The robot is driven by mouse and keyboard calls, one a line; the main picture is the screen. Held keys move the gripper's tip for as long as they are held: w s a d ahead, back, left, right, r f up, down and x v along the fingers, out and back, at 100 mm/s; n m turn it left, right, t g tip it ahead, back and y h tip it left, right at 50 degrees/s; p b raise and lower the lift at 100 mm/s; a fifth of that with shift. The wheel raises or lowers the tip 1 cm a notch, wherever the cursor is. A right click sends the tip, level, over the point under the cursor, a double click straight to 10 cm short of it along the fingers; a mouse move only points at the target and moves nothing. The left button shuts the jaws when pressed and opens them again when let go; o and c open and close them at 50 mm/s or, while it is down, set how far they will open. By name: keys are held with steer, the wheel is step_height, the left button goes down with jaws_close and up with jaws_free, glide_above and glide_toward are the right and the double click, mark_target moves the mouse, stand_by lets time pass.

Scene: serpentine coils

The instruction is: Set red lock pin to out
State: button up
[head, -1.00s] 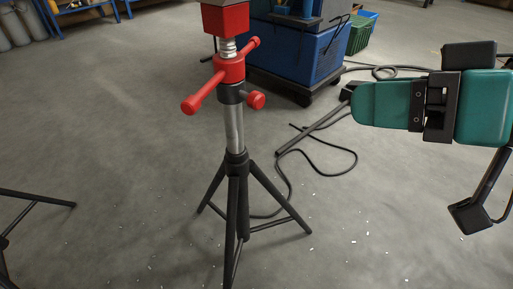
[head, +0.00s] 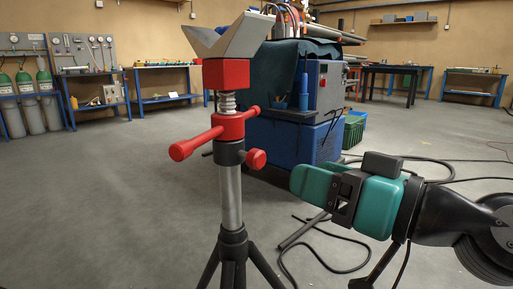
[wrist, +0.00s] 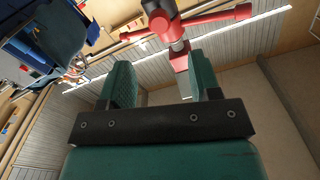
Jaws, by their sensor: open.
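The red lock pin (head: 256,159) is a round red knob on the right side of the black collar (head: 229,153) of an upright tripod stand (head: 231,200). A red T-handle (head: 196,142) sits just above it. In the wrist view the round red knob (wrist: 160,22) shows at the top, beyond and above the fingers in the picture. My gripper (head: 298,181) has teal fingers and lies right of the pin and slightly lower in the head view, apart from it. In the wrist view my gripper (wrist: 158,66) is open, with nothing between its fingers.
A grey V-shaped head (head: 230,38) on a red block (head: 226,73) tops the stand. A blue machine cabinet (head: 300,135) stands behind, with a green crate (head: 353,131) beside it. Dark cables (head: 335,262) lie on the floor. The floor left of the stand is clear.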

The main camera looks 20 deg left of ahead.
mark_target(262, 160)
steer(key=x, duration=1.1)
steer(key=shift+d, duration=0.1)
